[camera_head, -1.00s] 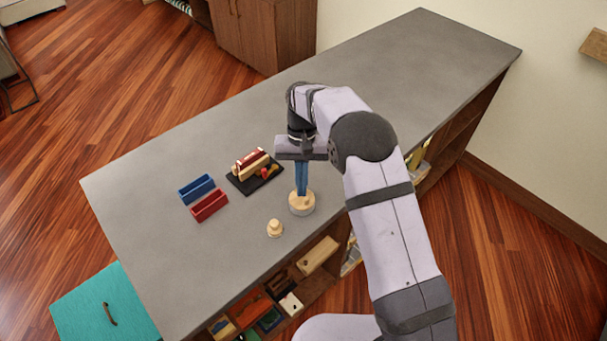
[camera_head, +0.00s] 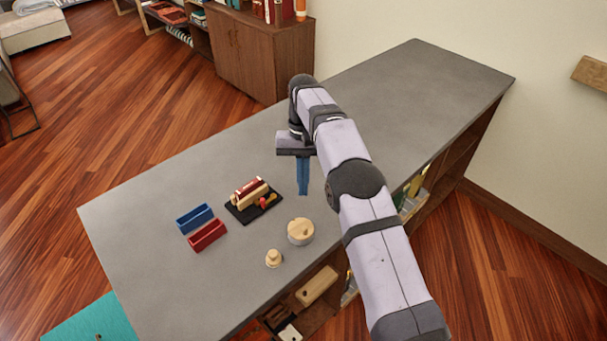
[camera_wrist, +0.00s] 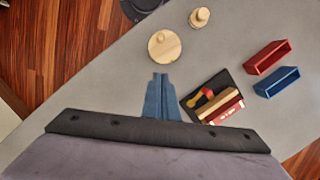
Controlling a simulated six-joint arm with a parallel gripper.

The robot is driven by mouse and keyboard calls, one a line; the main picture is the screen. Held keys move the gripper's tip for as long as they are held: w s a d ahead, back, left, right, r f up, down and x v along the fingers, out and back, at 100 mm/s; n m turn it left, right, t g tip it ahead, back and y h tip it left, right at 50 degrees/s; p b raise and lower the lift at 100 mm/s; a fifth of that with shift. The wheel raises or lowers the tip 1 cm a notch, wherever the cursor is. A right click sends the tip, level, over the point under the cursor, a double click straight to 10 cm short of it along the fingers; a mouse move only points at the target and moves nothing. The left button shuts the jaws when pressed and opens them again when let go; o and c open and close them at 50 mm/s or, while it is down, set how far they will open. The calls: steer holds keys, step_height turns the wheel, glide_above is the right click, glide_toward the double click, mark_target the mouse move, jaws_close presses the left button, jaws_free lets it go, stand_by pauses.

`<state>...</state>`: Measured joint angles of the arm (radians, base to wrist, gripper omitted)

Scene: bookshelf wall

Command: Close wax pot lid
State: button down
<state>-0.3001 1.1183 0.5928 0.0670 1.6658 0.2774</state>
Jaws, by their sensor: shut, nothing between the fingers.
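The wax pot (camera_head: 301,238) is a low round pot with a pale wooden lid (camera_head: 299,228) and a small knob. It stands on the grey counter near its front edge. The lid appears to sit flat on the pot, and it also shows from above in the wrist view (camera_wrist: 164,46). My gripper (camera_head: 303,193) points down with its blue fingers together. It is empty and hangs above and behind the pot, apart from the lid. In the wrist view the blue fingertips (camera_wrist: 161,76) lie just below the pot.
A small wooden knobbed piece (camera_head: 273,258) stands left of the pot. A black tray (camera_head: 241,214) with wooden pieces lies further left. A blue box (camera_head: 194,218) and a red box (camera_head: 207,235) sit beyond it. The counter (camera_head: 400,95) is clear at the back right.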

steer(key=shift+p+v, duration=1.1)
steer(key=shift+v, duration=0.75)
steer(key=shift+d, duration=0.1)
steer(key=s+d+r+t+b, duration=0.2)
steer(key=s+d, duration=0.7)
steer(key=d, duration=0.2)
steer(key=s+d+f, duration=0.3)
steer(key=s, duration=0.7)
steer(key=s+d+f, duration=0.3)
steer(key=s, duration=0.7)
steer(key=shift+f+t+b, duration=0.25)
steer(key=shift+t+b, duration=0.1)
steer(key=shift+t, duration=0.05)
steer(key=shift+w, duration=0.15)
